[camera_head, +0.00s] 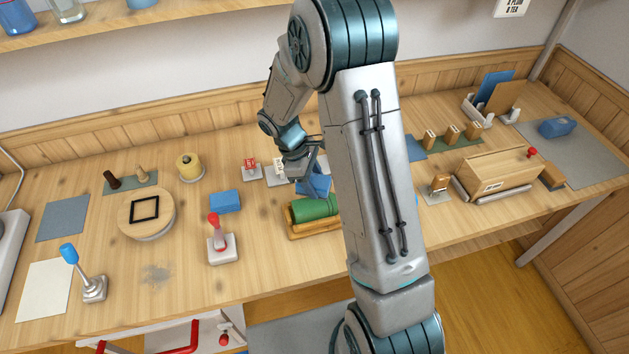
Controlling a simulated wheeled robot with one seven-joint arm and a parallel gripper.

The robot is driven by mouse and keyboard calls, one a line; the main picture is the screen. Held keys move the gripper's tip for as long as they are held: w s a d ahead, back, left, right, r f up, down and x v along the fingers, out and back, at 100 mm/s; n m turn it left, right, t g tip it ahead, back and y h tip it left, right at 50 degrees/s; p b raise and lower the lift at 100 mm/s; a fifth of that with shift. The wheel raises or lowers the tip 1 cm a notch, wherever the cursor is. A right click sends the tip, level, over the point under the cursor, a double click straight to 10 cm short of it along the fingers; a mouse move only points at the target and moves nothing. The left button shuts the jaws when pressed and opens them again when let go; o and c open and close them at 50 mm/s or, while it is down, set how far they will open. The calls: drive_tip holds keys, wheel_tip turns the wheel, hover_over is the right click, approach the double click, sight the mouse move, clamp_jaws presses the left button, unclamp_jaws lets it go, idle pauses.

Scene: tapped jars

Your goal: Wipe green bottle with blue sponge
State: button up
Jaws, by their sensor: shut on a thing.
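The green bottle (313,208) lies on its side in a wooden cradle (295,231). Its right end is hidden behind my arm. My gripper (310,174) is above and behind the bottle, pointing down, and is shut on a blue sponge (316,186). The sponge is right at the bottle's upper back side in the picture; I cannot tell whether they touch. My arm hides part of this area. A separate blue block (225,201) lies on the table to the left of the cradle.
A red-handled lever (219,243) stands left of the cradle, and a blue-knobbed lever (88,275) stands farther left. A wooden box (497,173) is at right. The table's front left has some free room.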

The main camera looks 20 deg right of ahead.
drive_tip(key=shift+r, duration=0.1)
drive_tip(key=shift+r+p, duration=2.6)
drive_tip(key=shift+r, duration=0.85)
